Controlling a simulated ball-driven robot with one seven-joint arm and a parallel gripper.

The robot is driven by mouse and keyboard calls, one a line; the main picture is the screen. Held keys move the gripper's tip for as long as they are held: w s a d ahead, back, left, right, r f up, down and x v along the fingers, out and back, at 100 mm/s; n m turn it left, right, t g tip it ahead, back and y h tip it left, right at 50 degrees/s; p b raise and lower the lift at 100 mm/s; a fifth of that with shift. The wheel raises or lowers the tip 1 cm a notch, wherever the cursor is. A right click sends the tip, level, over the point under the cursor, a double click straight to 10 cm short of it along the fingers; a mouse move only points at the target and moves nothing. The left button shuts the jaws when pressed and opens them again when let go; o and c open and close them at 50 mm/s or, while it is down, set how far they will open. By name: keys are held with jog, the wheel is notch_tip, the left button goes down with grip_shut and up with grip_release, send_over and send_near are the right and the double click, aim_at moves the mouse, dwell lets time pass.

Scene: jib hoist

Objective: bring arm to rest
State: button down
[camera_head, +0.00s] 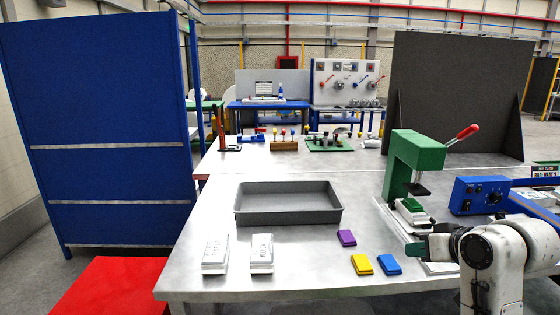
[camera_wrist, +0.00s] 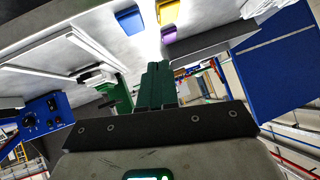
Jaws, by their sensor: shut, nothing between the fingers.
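My arm reaches in from the right edge of the head view, low over the right side of the metal table (camera_head: 300,270). My gripper (camera_head: 415,250) is beside the base of the green press, partly hidden by my own arm links. In the wrist view my gripper (camera_wrist: 157,70) shows two dark fingers together, with nothing between them. Whether it touches the press base or the table cannot be told.
The green press (camera_head: 405,160) with a red-handled lever and a blue control box (camera_head: 480,195) stand close to my arm. Purple (camera_head: 347,238), yellow (camera_head: 362,265) and blue (camera_head: 390,265) blocks lie left of it.

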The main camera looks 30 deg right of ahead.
jog(key=s+a+f+n+g+y+p, duration=0.1)
jog(key=a+f+g, duration=0.1)
jog(key=a+f, duration=0.65)
jog(key=s+a+f+n+g+y+p, duration=0.1)
jog(key=s+a+f+g+y, duration=0.1)
jog(key=a+f, duration=0.65)
jog(key=s+a+f+n+g, duration=0.2)
jog(key=s+a+f, duration=0.2)
jog(key=s, duration=0.3)
jog(key=s+a+f+n+g+p, duration=0.1)
jog(key=s+a+f+g, duration=0.1)
jog(key=s+a+f, duration=0.2)
jog(key=s, duration=0.3)
jog(key=shift+s+a+n+g+h+p, duration=0.15)
jog(key=shift+n+g+h+p, duration=0.15)
jog(key=shift+n+g+h, duration=0.1)
